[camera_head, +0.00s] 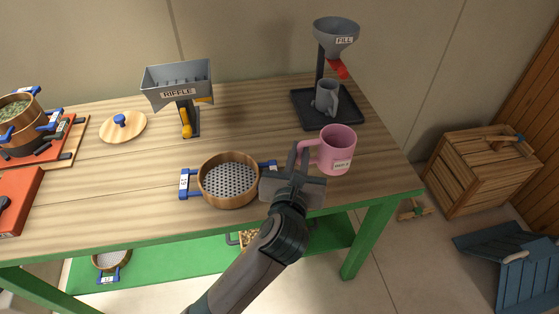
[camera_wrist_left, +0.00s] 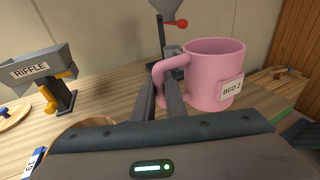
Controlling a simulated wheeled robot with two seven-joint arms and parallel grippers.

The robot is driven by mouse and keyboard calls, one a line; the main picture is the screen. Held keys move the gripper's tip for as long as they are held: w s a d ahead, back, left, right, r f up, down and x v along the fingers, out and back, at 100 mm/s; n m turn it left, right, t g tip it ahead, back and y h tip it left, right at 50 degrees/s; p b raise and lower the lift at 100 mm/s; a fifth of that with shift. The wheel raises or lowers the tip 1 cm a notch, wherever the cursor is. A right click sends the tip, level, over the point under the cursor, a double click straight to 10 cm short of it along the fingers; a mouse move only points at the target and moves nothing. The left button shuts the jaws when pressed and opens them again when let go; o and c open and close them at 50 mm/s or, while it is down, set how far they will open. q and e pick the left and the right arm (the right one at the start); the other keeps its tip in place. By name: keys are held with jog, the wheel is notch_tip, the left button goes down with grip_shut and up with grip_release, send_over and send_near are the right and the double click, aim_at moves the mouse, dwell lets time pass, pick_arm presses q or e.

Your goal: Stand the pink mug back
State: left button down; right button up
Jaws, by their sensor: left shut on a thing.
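The pink mug (camera_head: 338,148) is upright near the right end of the wooden table, with a white label on its side. In the left wrist view the mug (camera_wrist_left: 207,78) shows a label reading "BED 2", and its handle points left toward my gripper. My left gripper (camera_head: 302,160) is shut on the mug's handle. In the left wrist view the fingers (camera_wrist_left: 167,92) are on the handle. I cannot tell whether the mug's base touches the table. My right gripper is in neither view.
A round sieve (camera_head: 229,203) with blue handles stands just left of my gripper. Behind the mug, a grey mug (camera_head: 326,100) stands on a black tray (camera_head: 300,114) under the "FILL" funnel (camera_head: 336,36). The "RIFFLE" box (camera_head: 178,84) stands back left. Bare wood lies between.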

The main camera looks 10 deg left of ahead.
pick_arm(q)
jog(key=p, duration=0.1)
send_over(273, 169)
notch_tip(273, 169, down, 5)
jog(key=shift+w+f, duration=0.1)
jog(key=shift+f, duration=0.1)
jog(key=shift+f, duration=2)
jog(key=c, duration=1.8)
grip_release()
jog(key=shift+f, duration=0.1)
